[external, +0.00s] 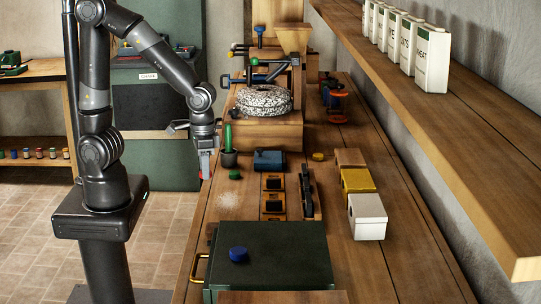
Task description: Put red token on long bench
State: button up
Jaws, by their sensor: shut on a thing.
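My gripper (206,168) points down at the left edge of the long bench (345,270), beside the green pestle and its dark mortar. It is shut on the red token (204,179), of which only a small red patch shows at the fingertips. The fingers hide most of the token. I cannot tell from this view whether the token touches the bench edge or hangs just beside it.
On the bench are a green token (235,174), a yellow token (318,156), a mortar (229,158), a stone mill (264,101) and several small boxes (367,216). A blue token (238,254) lies on a green chest (290,255). Bare wood shows at the front right.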

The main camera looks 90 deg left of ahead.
send_over(219, 194)
notch_tip(219, 194, down, 4)
jog(key=shift+s+a+r, duration=0.1)
jog(key=shift+r, duration=0.05)
jog(key=shift+f, duration=1.95)
jog(key=o, duration=0.9)
jog(key=shift+f, duration=0.15)
jog(key=shift+o, duration=0.2)
